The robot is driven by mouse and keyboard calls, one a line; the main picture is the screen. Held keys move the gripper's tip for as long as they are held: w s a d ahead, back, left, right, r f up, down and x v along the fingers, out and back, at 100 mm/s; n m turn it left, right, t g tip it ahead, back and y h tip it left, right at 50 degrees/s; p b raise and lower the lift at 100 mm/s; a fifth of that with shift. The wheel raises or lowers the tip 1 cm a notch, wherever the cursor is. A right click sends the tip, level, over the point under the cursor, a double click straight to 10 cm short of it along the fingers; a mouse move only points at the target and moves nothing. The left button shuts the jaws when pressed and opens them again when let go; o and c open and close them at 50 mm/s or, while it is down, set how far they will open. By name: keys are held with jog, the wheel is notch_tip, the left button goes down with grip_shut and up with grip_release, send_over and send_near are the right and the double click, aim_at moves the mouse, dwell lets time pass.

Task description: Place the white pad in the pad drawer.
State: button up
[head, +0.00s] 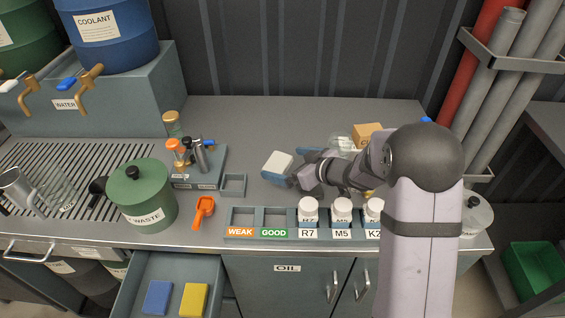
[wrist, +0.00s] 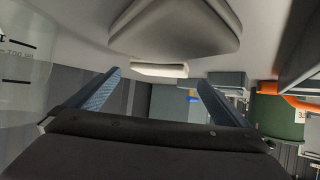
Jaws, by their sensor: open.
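The white pad (head: 278,162) is on the grey bench in the middle of the head view, right at my fingertips. My gripper (head: 291,165) is open, its two blue fingers pointing left with the pad at the opening between them. In the wrist view a pale block that looks like the pad (wrist: 159,70) shows between the open fingertips; whether they touch it is unclear. The pad drawer (head: 188,267) is pulled open below the bench at the lower left. A blue pad (head: 158,297) and a yellow pad (head: 194,299) lie in it.
A label rack (head: 256,217) with white-capped jars (head: 308,210) stands at the bench front. Left of it are an orange scoop (head: 204,207) and the green waste pot (head: 143,197). A small empty square tray (head: 233,185) lies left of the pad. The bench behind is clear.

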notch_tip(320, 180, up, 7)
jog(key=p, duration=0.1)
jog(key=shift+s, duration=0.15)
jog(key=shift+d, duration=0.1)
jog(key=c, duration=0.7)
jog(key=shift+r, duration=0.1)
